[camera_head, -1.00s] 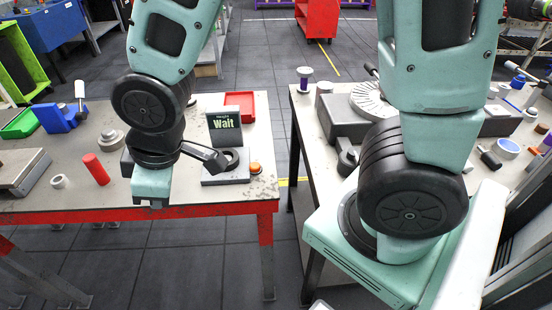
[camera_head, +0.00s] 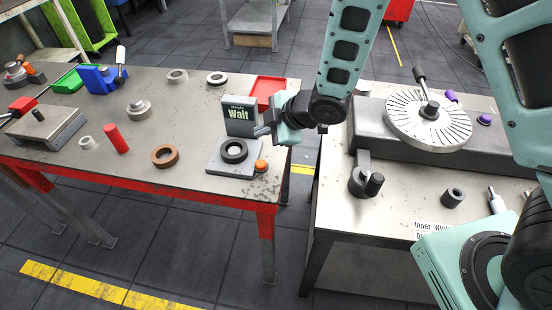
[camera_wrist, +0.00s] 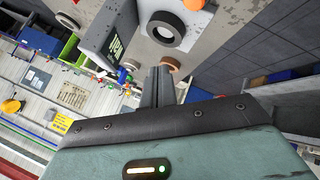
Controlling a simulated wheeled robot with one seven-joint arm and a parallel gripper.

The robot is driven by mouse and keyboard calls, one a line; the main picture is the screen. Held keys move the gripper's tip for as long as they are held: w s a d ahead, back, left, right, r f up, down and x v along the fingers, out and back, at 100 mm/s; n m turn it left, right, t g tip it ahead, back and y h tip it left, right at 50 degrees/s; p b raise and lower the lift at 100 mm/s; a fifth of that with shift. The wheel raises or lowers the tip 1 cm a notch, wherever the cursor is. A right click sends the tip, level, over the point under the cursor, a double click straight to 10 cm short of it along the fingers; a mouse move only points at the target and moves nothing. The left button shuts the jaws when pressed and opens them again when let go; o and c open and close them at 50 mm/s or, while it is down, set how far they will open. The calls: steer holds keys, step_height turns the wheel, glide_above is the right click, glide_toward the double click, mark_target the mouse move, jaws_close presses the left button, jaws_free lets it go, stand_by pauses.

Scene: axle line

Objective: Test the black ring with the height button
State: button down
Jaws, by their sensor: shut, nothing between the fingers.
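The black ring (camera_head: 237,159) lies flat on the grey base plate (camera_head: 216,164) of the height gauge on the left table. The gauge's dark screen (camera_head: 236,103) reads "Height" and "Wait". The orange button (camera_head: 261,166) is at the base's right corner. My gripper (camera_head: 261,131) is shut and empty, in the air to the right of the screen, apart from the button.
A red tray (camera_head: 267,88) stands behind the screen. A brown ring (camera_head: 165,163), a red cylinder (camera_head: 117,139) and several other parts lie on the left table. The right table carries a slotted disc (camera_head: 430,122). A floor gap separates the tables.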

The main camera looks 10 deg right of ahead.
mark_target(265, 165)
steer(key=shift+f, duration=0.1)
step_height(265, 165, down, 9)
steer(key=b, duration=0.7)
steer(key=shift+a+r, duration=0.1)
steer(key=shift+r, duration=0.1)
steer(key=shift+f, duration=0.1)
stand_by(1.7)
steer(key=shift+f+b, duration=0.3)
steer(key=shift+b, duration=0.15)
steer(key=shift+f+b, duration=0.5)
steer(key=shift+f, duration=0.05)
stand_by(0.5)
steer(key=shift+r, duration=0.1)
steer(key=shift+r+p, duration=0.65)
steer(key=shift+r, duration=0.2)
